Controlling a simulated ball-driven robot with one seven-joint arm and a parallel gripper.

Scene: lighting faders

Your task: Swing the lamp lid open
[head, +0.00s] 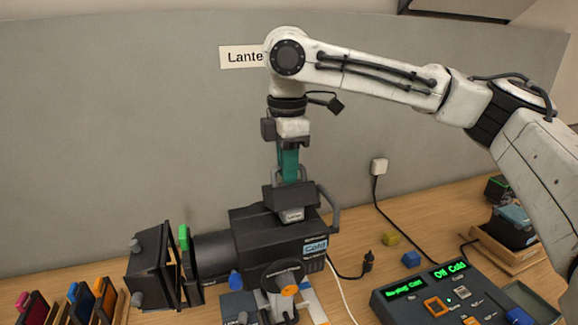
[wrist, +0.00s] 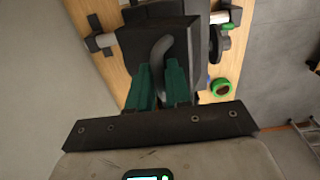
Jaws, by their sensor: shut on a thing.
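In the wrist view my gripper (wrist: 158,88) has a teal finger on each side of a grey curved bar (wrist: 163,58), with the dark lamp behind. The exact grip contact is hidden by the fingers. The lid looks level or nearly so; I cannot tell if it is raised.
A control panel (head: 455,295) with green "Off Cold" text stands at the right front. A grey rear handle (head: 332,208) curves beside the lid. Coloured filter frames (head: 80,300) stand at the lower left. A yellow cube (head: 391,238) and a blue cube (head: 411,258) lie right of the lamp.

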